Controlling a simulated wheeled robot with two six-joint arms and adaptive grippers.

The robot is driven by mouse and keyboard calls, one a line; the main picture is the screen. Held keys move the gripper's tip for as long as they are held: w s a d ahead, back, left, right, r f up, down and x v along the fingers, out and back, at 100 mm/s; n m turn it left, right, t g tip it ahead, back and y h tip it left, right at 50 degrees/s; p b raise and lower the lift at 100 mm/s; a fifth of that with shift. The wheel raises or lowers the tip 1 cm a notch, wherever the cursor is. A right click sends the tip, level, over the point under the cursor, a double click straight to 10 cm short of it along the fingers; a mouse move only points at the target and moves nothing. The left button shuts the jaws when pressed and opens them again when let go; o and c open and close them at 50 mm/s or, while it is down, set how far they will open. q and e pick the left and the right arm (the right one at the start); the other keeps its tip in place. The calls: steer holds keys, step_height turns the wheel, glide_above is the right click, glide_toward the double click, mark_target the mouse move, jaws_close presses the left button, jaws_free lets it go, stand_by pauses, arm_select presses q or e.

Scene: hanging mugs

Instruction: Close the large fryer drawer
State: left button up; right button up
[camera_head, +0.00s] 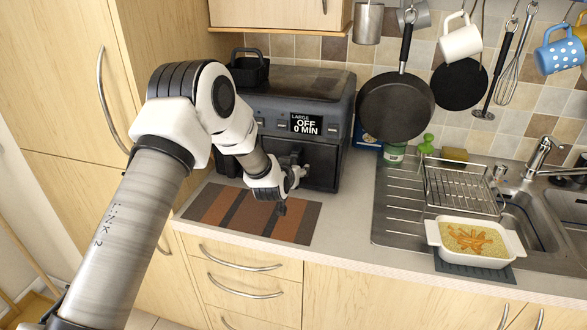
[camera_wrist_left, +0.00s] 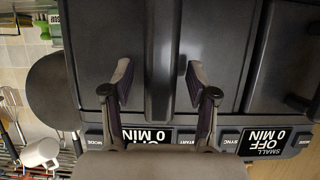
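The dark grey fryer (camera_head: 305,82) stands on the counter against the tiled wall. Its display (camera_head: 306,124) reads LARGE, OFF, 0 MIN. The large drawer (camera_head: 322,172) is at the right of its front, partly hidden by my left gripper (camera_head: 291,188). It looks about flush, but I cannot tell exactly how far it is shut. In the left wrist view, which is upside down, my left gripper (camera_wrist_left: 159,82) is open, its two fingers apart on either side of the drawer's upright handle (camera_wrist_left: 163,60). I see no clear contact. My right gripper is out of view.
A striped mat (camera_head: 250,214) lies before the fryer. A black basket (camera_head: 248,70) sits on its top left. A dish rack (camera_head: 462,188), a white baking dish (camera_head: 472,241) and the sink are to the right. Pans (camera_head: 396,108) and mugs (camera_head: 460,40) hang above.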

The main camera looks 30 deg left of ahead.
arm_select(q)
steer(key=shift+r, duration=0.1)
steer(key=v, duration=1.1)
steer(key=shift+s, duration=0.45)
steer(key=shift+d+r, duration=0.1)
steer(key=s+d+f+g, duration=0.1)
steer(key=s+f, duration=0.1)
steer(key=f, duration=0.1)
steer(key=s+d+f+g, duration=0.1)
steer(key=s+f, duration=0.1)
steer(key=f, duration=0.2)
steer(key=s+d+f+g+h, duration=0.1)
steer(key=s+f, duration=0.1)
steer(key=f, duration=0.2)
steer(key=shift+d+f+m, duration=0.25)
steer(key=shift+m, duration=0.15)
steer(key=s+d+f+g, duration=0.2)
steer(key=s+f, duration=0.4)
steer(key=s, duration=0.4)
steer(key=s+d+f+m+g+h, duration=0.1)
steer(key=s+d+f+g, duration=0.1)
steer(key=s+f+g, duration=0.2)
steer(key=s+d+f+g+h, duration=0.1)
steer(key=s+d+f+g, duration=0.2)
steer(key=s+f, duration=0.6)
steer(key=s+g, duration=0.1)
steer(key=s, duration=0.7)
steer(key=shift+f, duration=0.25)
steer(key=shift+s, duration=0.15)
